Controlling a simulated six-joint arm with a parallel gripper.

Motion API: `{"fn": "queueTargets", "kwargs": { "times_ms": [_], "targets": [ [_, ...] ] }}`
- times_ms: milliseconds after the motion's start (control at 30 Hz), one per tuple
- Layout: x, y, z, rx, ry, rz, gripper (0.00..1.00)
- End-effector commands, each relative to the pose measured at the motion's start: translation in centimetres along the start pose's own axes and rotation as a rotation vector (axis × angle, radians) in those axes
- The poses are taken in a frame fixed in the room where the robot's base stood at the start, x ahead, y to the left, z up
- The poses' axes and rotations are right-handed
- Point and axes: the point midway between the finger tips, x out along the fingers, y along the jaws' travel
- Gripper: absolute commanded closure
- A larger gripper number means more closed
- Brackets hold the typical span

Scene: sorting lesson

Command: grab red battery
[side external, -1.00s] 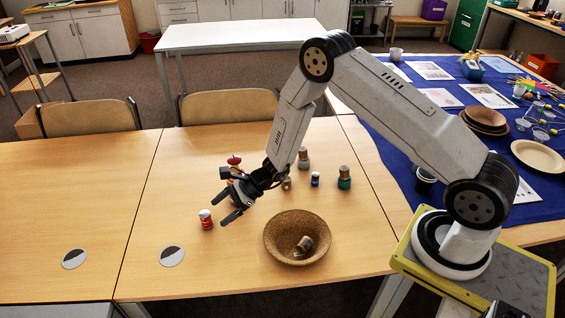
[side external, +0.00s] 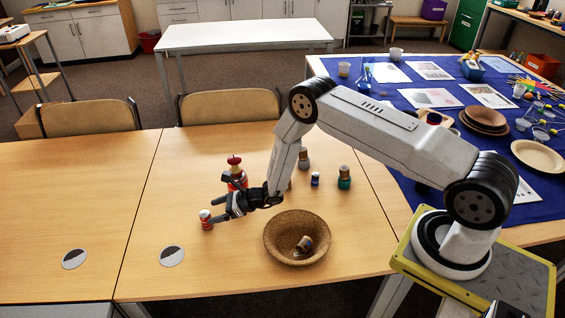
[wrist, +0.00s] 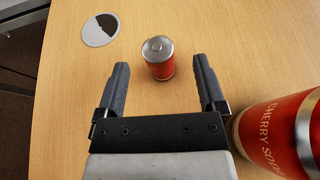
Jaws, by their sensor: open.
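The red battery (side external: 206,220) stands upright on the wooden table, left of the bowl in the side view. In the wrist view the red battery (wrist: 159,58) has a silver top and sits just beyond the fingertips, centred between them. My gripper (side external: 214,210) is open, low over the table and close beside the battery. In the wrist view my gripper (wrist: 160,66) has its two dark fingers spread, with nothing held between them.
A red cherry soda can (wrist: 285,135) stands close to the right finger; it also shows behind my gripper (side external: 236,180). A cork bowl (side external: 270,245) holds a battery (side external: 304,244). Other batteries (side external: 344,178) stand behind. Table to the left is clear, with round grey discs (side external: 172,256).

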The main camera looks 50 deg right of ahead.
Motion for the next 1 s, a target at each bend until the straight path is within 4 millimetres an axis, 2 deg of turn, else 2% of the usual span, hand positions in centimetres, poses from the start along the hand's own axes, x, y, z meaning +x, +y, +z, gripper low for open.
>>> {"fn": "queueTargets", "kwargs": {
  "times_ms": [100, 467, 1000],
  "targets": [
    [0.7, 0.0, 0.0, 0.0, 0.0, 0.0, 0.11],
    [1.3, 0.1, -0.1, 0.0, 0.0, 0.001, 0.11],
    [5.6, 0.3, -0.3, 0.0, 0.0, 0.001, 0.11]
  ]
}}
